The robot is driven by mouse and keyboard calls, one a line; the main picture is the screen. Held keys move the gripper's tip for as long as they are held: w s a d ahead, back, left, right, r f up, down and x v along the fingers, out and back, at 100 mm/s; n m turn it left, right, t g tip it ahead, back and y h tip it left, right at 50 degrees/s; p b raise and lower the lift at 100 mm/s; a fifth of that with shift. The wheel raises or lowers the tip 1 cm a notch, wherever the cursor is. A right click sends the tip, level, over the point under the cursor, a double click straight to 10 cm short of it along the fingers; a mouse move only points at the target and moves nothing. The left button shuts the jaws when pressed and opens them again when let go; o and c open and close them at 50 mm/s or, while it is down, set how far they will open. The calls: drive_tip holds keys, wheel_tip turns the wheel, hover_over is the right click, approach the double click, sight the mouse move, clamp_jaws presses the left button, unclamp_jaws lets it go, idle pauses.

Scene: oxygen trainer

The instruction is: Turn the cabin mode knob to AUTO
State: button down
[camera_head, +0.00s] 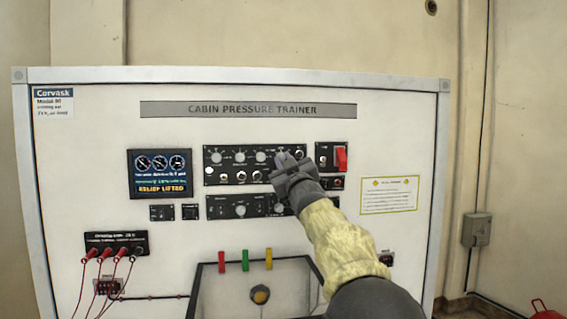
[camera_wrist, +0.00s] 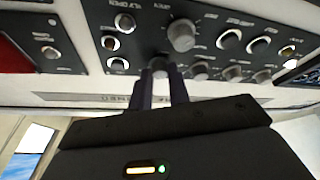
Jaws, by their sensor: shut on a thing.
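My gripper (camera_head: 285,160) is at the right end of the upper black control panel (camera_head: 232,149) on the cabin pressure trainer. In the wrist view, which is upside down to the head view, my gripper (camera_wrist: 160,83) has its two dark fingers close together on a small round knob (camera_wrist: 160,64) in the row nearest the title strip. The fingers hide much of this knob and its pointer. The labels are too blurred to confirm it as the cabin mode knob or to read its setting. A larger grey knob (camera_wrist: 182,36) stands close by, apart from the fingers.
A red switch guard (camera_head: 341,159) sits right of the panel. A lower black panel (camera_head: 222,208) with knobs is just beneath. The lit display (camera_head: 160,174) is at left, and red cables (camera_head: 108,275) hang at lower left.

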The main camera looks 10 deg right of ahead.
drive_tip(key=n+y+p, duration=0.1)
drive_tip(key=n, duration=0.1)
drive_tip(key=n+g+y+p, duration=0.1)
drive_tip(key=n+p, duration=0.1)
drive_tip(key=n, duration=0.1)
drive_tip(key=n+g+y+p, duration=0.1)
drive_tip(key=n, duration=0.1)
drive_tip(key=shift+d+r+n, duration=0.2)
drive_tip(key=shift+r+n, duration=0.1)
drive_tip(key=shift+r, duration=0.1)
drive_tip(key=shift+f+n+g+y+p, duration=0.1)
drive_tip(key=shift+n+g+y+p, duration=0.5)
drive_tip(key=shift+n+p, duration=0.55)
drive_tip(key=shift+n, duration=0.35)
drive_tip(key=c, duration=1.3)
unclamp_jaws()
drive_tip(key=shift+s+d+f, duration=0.1)
drive_tip(key=b+v, duration=0.8)
drive_tip(key=v, duration=0.9)
drive_tip(key=shift+s, duration=0.15)
